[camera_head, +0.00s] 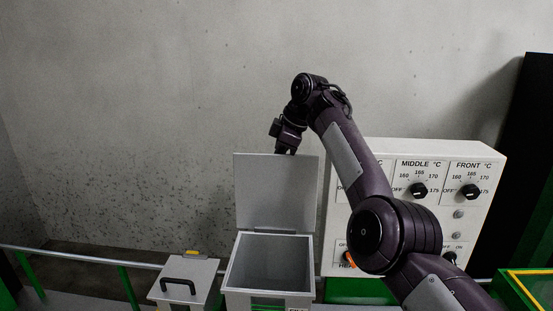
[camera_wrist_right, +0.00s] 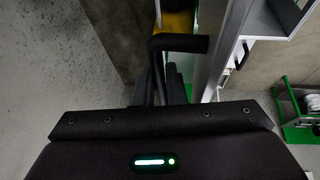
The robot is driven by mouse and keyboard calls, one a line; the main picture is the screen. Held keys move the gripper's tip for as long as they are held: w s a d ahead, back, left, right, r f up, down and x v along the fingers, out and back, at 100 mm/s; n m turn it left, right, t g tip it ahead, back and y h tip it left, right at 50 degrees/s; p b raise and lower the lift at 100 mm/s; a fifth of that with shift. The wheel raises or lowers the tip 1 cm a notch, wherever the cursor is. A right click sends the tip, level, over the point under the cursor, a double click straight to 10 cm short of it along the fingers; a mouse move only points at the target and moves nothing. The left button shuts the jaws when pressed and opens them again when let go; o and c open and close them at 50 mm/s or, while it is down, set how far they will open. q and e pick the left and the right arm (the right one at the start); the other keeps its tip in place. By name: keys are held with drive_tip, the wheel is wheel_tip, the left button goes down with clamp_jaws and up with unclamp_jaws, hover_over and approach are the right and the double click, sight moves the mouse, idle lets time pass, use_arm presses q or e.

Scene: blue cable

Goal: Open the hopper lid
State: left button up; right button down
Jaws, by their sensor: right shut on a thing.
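The grey hopper lid (camera_head: 276,192) stands upright at the back of the square grey hopper (camera_head: 228,277), whose opening faces up and looks empty. My right gripper (camera_head: 285,151) is at the lid's top edge, with its fingertips partly hidden behind the lid. In the right wrist view the gripper (camera_wrist_right: 170,85) is shut on the black lid handle (camera_wrist_right: 182,43). The lid shows edge-on (camera_wrist_right: 222,50) beside the fingers. My left gripper is not in view.
A smaller grey box (camera_head: 200,275) with a closed lid and black handle stands left of the hopper. A white control panel (camera_head: 437,220) with knobs stands right, partly behind my right arm. A concrete wall (camera_head: 150,120) is behind; a rail (camera_head: 80,256) runs left.

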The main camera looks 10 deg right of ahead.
drive_tip(key=c, duration=1.8)
unclamp_jaws()
drive_tip(key=shift+s+f, duration=0.1)
drive_tip(key=shift+f, duration=0.1)
drive_tip(key=shift+r, duration=0.1)
drive_tip(key=v, duration=0.7)
drive_tip(key=shift+d+r+b, duration=0.1)
drive_tip(key=shift+r+b, duration=0.25)
